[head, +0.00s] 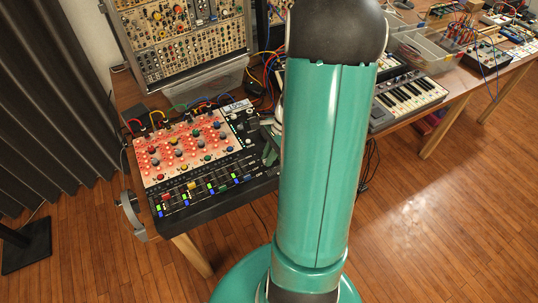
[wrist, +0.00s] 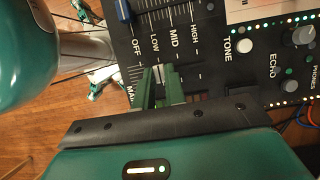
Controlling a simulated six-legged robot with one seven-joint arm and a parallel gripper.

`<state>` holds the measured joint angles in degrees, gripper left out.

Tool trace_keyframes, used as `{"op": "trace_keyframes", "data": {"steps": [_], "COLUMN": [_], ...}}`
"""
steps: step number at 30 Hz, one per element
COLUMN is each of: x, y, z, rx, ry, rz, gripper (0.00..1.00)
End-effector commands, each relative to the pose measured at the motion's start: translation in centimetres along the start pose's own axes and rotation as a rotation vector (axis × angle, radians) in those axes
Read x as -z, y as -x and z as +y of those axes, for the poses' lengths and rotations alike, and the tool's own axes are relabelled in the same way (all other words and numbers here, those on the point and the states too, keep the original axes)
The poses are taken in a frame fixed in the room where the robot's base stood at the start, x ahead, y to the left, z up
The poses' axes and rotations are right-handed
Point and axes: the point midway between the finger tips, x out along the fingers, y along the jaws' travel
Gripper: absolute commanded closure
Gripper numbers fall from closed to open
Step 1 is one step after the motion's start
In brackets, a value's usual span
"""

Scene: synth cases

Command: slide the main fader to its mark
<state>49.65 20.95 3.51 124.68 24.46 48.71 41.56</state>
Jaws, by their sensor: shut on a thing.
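In the wrist view the mixer's dark panel (wrist: 215,85) carries the labels OFF, LOW, MID and HIGH (wrist: 195,32). A label starting "MA" (wrist: 131,96) is partly hidden by my gripper. My gripper (wrist: 160,76) has its two green fingers closed on the main fader, whose small pale cap (wrist: 160,71) shows between the tips. The tips stand below the labels LOW and MID. I cannot make out the mark. In the head view the mixer (head: 195,158) sits at the table's front, with my gripper (head: 269,151) at its right end, partly hidden by my arm.
A blue fader cap (wrist: 124,11) stands near the gripped one. In the head view headphones (head: 130,213) hang at the table edge; a modular rack (head: 185,40) stands behind, and a keyboard (head: 410,97) to the right.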

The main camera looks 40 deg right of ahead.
Motion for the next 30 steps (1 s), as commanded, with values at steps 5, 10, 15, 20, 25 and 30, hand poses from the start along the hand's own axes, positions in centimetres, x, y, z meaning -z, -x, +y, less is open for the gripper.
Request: {"op": "trace_keyframes", "data": {"steps": [5,10,15,20,25,30], "x": [0.0,0.0,0.0,0.0,0.0,0.0], "y": [0.0,0.1,0.0,0.0,0.0,0.2], "z": [0.9,2.9,3.0,3.0,3.0,2.9], "rx": [-0.001,0.000,-0.002,-0.002,-0.001,0.000], "ry": [0.000,-0.001,-0.001,-0.001,-0.001,0.000], "rz": [0.001,0.000,-0.001,-0.001,-0.001,0.000], "gripper": [1.00,1.00,1.00,0.71,0.65,0.65]}}
